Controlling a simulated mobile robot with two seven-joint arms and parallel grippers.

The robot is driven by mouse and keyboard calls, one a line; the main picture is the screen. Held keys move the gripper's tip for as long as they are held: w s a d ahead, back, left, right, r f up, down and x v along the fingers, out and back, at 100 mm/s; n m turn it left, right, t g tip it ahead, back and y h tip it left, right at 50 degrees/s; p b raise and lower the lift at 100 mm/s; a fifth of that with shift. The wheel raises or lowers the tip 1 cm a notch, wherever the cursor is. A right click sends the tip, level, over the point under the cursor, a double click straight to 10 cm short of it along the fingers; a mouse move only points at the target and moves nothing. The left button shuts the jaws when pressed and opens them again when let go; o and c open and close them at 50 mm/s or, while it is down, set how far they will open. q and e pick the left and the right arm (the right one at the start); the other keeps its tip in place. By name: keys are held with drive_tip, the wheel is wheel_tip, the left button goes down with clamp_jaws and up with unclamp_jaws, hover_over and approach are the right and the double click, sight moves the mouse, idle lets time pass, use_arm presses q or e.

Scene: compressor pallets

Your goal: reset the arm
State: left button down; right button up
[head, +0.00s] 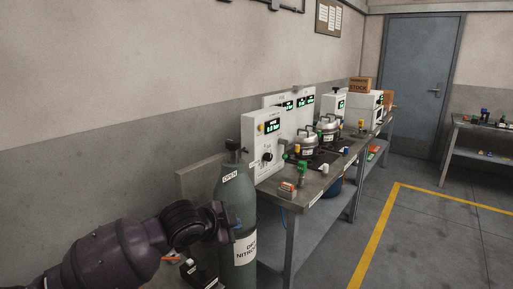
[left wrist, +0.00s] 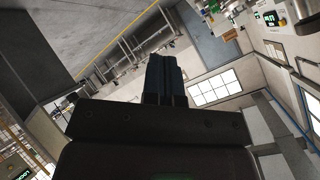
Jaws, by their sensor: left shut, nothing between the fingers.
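My left arm comes in from the lower left in the head view. Its gripper (head: 228,222) is at the arm's end, in front of the green dry nitrogen cylinder (head: 236,190); I cannot tell whether they touch. In the left wrist view the gripper's dark fingers (left wrist: 165,78) are together with nothing between them. That view is strongly tilted and looks out across the room. My right gripper is in neither view.
A workbench (head: 312,197) along the wall holds white gauge panels (head: 262,147), metal pots (head: 308,137) and small fittings. A blue door (head: 420,85) and a second bench (head: 480,130) stand farther back. The floor (head: 420,245) by the yellow line is clear.

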use_arm(q)
drive_tip(key=s+a+f+n+t+y, duration=0.3)
drive_tip(key=s+a+f+n+t, duration=0.3)
drive_tip(key=s+a+f+n, duration=0.75)
drive_tip(key=s+a+f+n+g+y, duration=0.1)
drive_tip(key=s+a+f, duration=0.3)
drive_tip(key=s+f, duration=0.4)
drive_tip(key=s+a+f+n+g+y, duration=0.1)
drive_tip(key=s+a+f+g+y, duration=0.1)
drive_tip(key=s+f, duration=0.6)
drive_tip(key=s+a+y, duration=0.1)
drive_tip(key=s+a, duration=0.1)
drive_tip(key=s, duration=0.2)
drive_tip(key=shift+a+n+g, duration=0.15)
drive_tip(key=shift+n+g, duration=0.2)
drive_tip(key=shift+g, duration=0.05)
drive_tip(key=shift+s, duration=0.15)
